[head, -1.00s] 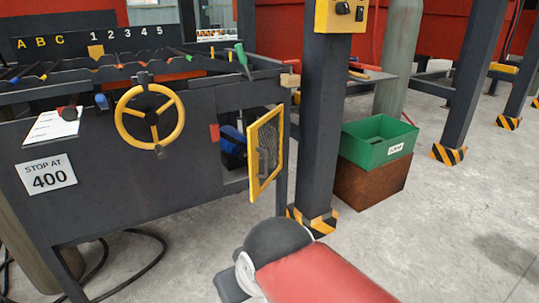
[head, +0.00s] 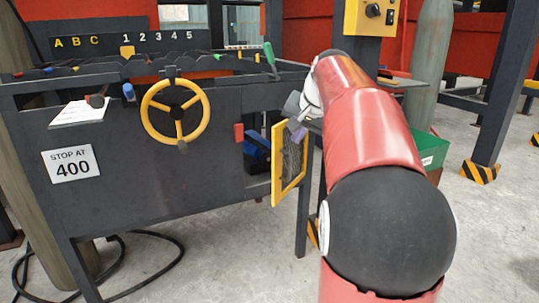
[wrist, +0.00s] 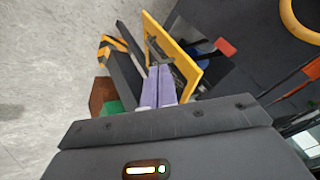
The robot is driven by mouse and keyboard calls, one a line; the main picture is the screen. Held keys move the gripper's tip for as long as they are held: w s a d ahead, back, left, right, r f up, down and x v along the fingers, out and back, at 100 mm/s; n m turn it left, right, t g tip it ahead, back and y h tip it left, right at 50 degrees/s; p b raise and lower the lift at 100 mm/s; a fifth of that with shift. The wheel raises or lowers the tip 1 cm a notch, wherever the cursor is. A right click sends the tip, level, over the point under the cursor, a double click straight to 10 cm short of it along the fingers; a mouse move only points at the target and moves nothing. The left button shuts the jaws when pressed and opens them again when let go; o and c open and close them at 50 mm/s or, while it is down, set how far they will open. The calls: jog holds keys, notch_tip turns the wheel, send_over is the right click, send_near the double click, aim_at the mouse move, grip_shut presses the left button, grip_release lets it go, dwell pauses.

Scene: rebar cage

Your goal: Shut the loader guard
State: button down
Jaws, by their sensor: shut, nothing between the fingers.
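The loader guard (head: 277,165) is a yellow-framed mesh door on the front of the dark machine. It stands swung out from its opening, and a blue part (head: 257,150) shows inside. My gripper (head: 296,128) is at the guard's upper right part in the head view, partly hidden by my arm. In the wrist view its two pale purple fingers (wrist: 160,72) are together and empty. They point at the guard (wrist: 174,41), close to a dark bar on its face. I cannot tell whether they touch it.
A dark post with a yellow control box (head: 371,17) stands behind my arm. A green bin (head: 430,150) is right of it.

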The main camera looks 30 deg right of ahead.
jog(key=w+d, duration=0.2)
jog(key=d, duration=0.1)
jog(key=b, duration=0.1)
send_near(277, 155)
notch_tip(277, 155, down, 4)
jog(key=w, duration=0.1)
jog(key=shift+w+d+m, duration=0.15)
jog(key=shift+w+m, duration=0.15)
jog(key=shift+w, duration=0.55)
jog(key=shift+r, duration=0.1)
